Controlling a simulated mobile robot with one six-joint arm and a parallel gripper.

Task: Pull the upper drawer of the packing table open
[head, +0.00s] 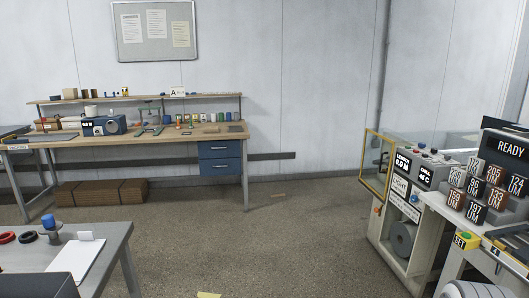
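The packing table (225,137) stands against the back wall at the left, with a wooden top and a raised shelf. Two blue drawers hang under its right end. The upper drawer (219,149) looks shut, with a light handle across its front. The lower drawer (219,167) sits directly below it and also looks shut. My gripper is not in the head view, so its state and position do not show.
Open floor (290,230) lies between me and the packing table. A grey table (112,245) stands at the near left. A machine with an open yellow-framed door (376,165) stands at the right. Flat brown cardboard (100,192) lies under the packing table.

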